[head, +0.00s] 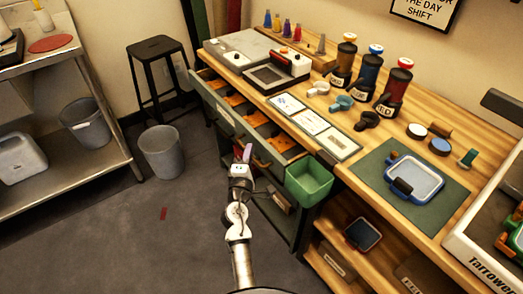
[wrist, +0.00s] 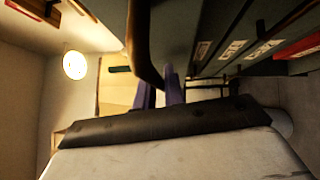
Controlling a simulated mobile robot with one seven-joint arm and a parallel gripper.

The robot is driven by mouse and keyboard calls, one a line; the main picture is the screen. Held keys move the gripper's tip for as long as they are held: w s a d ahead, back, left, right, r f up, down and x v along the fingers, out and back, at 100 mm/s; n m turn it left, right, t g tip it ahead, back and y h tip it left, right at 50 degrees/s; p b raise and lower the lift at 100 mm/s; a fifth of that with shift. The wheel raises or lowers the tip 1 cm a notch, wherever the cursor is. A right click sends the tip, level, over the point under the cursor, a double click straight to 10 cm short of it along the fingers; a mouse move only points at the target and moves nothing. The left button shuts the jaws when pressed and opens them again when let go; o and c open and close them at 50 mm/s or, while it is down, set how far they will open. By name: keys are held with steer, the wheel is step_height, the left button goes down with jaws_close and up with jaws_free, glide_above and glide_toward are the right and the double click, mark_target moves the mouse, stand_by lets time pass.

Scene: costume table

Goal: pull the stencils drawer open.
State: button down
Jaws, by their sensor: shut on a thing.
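A grey-green drawer (head: 222,112) under the wooden worktop stands pulled out, with orange items in its compartments. Its label is too small to read, so I cannot tell from it whether this is the stencils drawer. My gripper (head: 248,153) is at the right part of the drawer front. In the wrist view the purple fingers of my gripper (wrist: 160,92) are closed at a dark curved bar handle (wrist: 141,45). The fingertips are partly hidden behind the handle. Labelled drawer fronts (wrist: 232,50) show to the right of the handle.
A green bin (head: 309,180) hangs at the table's front, right of my gripper. A grey waste bin (head: 161,152) and a black stool (head: 156,75) stand to the left. The floor (head: 120,240) left of my arm is mostly clear, apart from a small red piece (head: 164,213).

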steer(key=s+a+b, duration=0.4)
steer(key=s+a, duration=0.5)
steer(key=a, duration=0.4)
steer(key=shift+s+a+b, duration=0.2)
steer(key=shift+s+b, duration=0.1)
steer(key=shift+s, duration=0.05)
steer(key=c, duration=1.5)
jaws_free()
steer(key=shift+s, duration=0.1)
